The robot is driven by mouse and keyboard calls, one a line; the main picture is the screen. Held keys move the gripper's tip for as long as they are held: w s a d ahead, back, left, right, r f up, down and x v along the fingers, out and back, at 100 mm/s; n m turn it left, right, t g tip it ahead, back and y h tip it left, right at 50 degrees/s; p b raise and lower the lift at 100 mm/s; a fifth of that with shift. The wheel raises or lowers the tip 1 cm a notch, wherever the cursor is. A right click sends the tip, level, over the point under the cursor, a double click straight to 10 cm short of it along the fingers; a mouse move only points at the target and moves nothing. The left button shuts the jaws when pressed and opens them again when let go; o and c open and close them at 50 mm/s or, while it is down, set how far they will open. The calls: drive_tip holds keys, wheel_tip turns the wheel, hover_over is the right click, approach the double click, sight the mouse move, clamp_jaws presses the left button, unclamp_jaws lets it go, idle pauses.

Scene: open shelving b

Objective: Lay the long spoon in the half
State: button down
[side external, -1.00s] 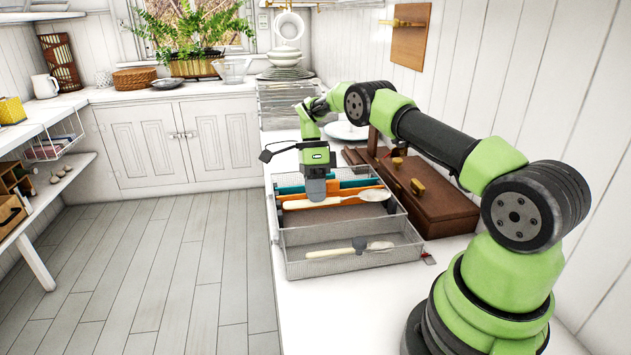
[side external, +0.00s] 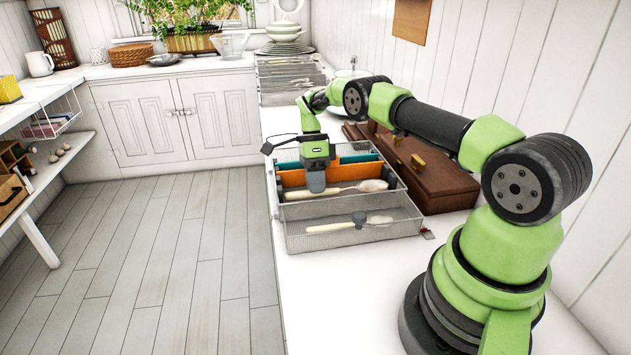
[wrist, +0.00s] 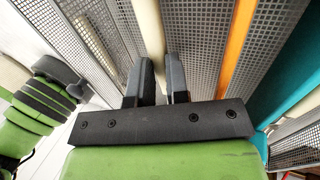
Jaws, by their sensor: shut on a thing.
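My gripper (side external: 316,187) points down over the mesh organiser (side external: 345,240). It is shut on the handle of a long pale spoon (side external: 345,190), held roughly level. The spoon's bowl extends to the right in the side view. In the wrist view the handle (wrist: 153,35) runs between the two dark fingers (wrist: 159,88), over mesh. The spoon is on the near side of an orange divider (side external: 345,174). I cannot tell whether it touches the organiser floor. Another pale spoon (side external: 335,227) lies in the nearest compartment.
A teal panel (wrist: 292,85) stands beyond the orange divider. A brown case (side external: 440,200) sits close to the organiser's right side. Stacked plates (side external: 285,48) stand farther back. The white counter in front of the organiser is clear.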

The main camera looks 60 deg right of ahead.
drive_tip(key=c, duration=1)
unclamp_jaws()
drive_tip(key=shift+c, duration=0.2)
drive_tip(key=shift+v, duration=1.5)
wheel_tip(320, 180, up, 7)
